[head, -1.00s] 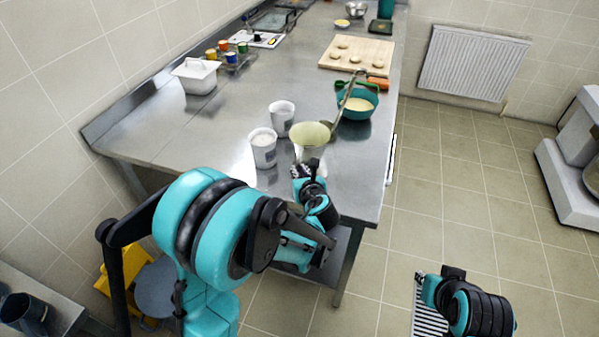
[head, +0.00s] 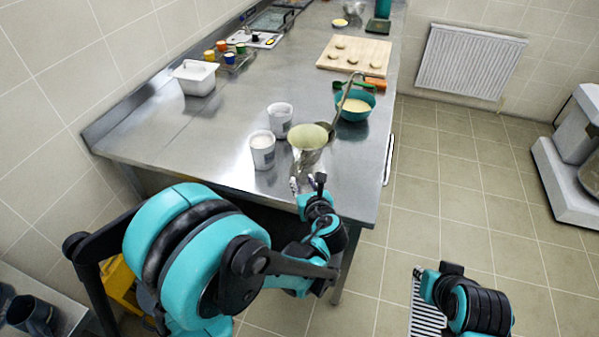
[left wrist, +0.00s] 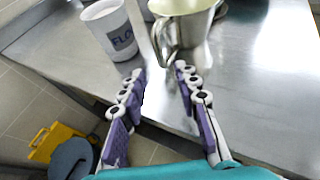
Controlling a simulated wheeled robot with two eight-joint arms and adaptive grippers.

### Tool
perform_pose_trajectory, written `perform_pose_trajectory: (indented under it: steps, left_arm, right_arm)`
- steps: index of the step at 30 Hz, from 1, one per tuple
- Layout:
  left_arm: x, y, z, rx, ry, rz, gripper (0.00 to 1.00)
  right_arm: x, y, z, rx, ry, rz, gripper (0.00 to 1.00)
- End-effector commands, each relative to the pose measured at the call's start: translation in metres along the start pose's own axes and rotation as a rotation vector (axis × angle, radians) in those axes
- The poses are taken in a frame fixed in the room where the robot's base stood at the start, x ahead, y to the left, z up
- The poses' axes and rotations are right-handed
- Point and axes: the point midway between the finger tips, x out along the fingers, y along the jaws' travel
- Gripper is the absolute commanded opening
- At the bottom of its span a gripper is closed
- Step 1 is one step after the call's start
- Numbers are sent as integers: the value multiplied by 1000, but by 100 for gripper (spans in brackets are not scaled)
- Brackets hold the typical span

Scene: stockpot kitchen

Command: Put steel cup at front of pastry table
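The steel cup (head: 308,139) stands upright on the metal pastry table (head: 205,125) close to its near edge. In the left wrist view the steel cup (left wrist: 192,24) shows its handle on the side facing my gripper. My left gripper (head: 307,183) is open and empty, just on the near side of the cup. In the left wrist view its fingers (left wrist: 160,72) are spread apart, with the cup beyond the tips and a visible gap. My right gripper (head: 435,272) is over the floor at the lower right, its fingers apparently apart and empty.
Two white containers (head: 262,152) stand close left of the cup; the nearer is lettered. A teal bowl (head: 354,108) with a ladle is behind it to the right. A wooden board (head: 354,55) lies farther back. The table's left middle is bare.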

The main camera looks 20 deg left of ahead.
Motion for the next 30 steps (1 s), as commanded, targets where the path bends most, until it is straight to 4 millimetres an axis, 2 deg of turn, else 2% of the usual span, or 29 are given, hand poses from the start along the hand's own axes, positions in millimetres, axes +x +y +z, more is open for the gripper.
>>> perform_pose_trajectory:
  steps: [1, 3, 10, 14, 17, 19, 24, 27, 30]
  left_arm:
    - [-12, -1, 2, 3, 0, -4, 32]
    - [-24, -1, 2, 2, -1, -3, 32]
    - [-44, 3, 1, -30, 10, 2, 32]
    - [-47, 23, 1, -262, 88, 25, 32]
    - [-55, 49, -1, -616, 194, 76, 32]
    - [-66, 68, -4, -919, 274, 134, 32]
    - [-104, 102, -15, -1667, 430, 337, 32]
    - [-128, 114, -20, -2057, 490, 477, 32]
    - [-148, 118, -24, -2357, 528, 604, 32]
  right_arm:
    - [-4, 0, -3, 0, 0, 0, 19]
    - [-7, 0, -5, 0, 0, 0, 19]
    - [-10, 0, -7, 0, 0, 0, 19]
    - [-10, 0, -7, 0, 0, 0, 19]
    - [-10, 0, -7, 0, 0, 0, 19]
    - [-10, 0, -7, 0, 0, 0, 19]
    - [-10, 0, -7, 0, 0, 0, 19]
    - [-10, 0, -7, 0, 0, 0, 19]
    - [-10, 0, -7, 0, 0, 0, 19]
